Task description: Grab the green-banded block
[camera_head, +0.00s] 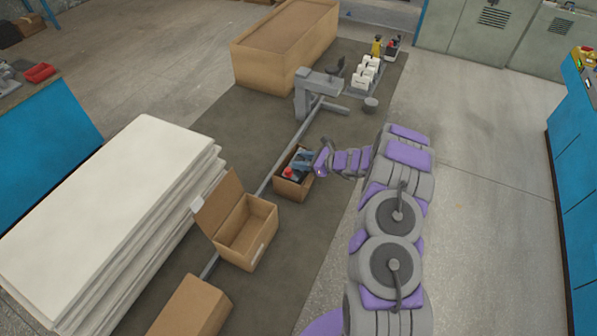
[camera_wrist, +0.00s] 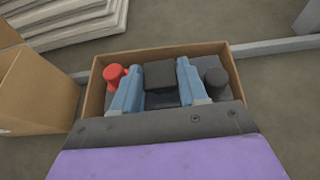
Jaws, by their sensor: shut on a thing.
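My gripper (camera_head: 303,160) reaches into a small open cardboard box (camera_head: 306,191) in the head view. In the wrist view its two blue fingers (camera_wrist: 159,68) are shut on a dark grey block (camera_wrist: 160,88) between them. The block is inside or just above the box, whose rim (camera_wrist: 95,97) surrounds it; I cannot tell whether it is lifted. No green band shows on its visible face. A red knob-shaped thing (camera_wrist: 116,75) is left of the fingers and a dark round one (camera_wrist: 215,77) is right of them.
A taller open carton (camera_head: 246,233) stands nearer the stacked white panels (camera_head: 110,200). A grey rail runs along the dark mat (camera_head: 340,215). A large wooden crate (camera_head: 270,65) and white containers (camera_head: 367,74) are farther back. Open floor (camera_head: 490,200) lies to the right.

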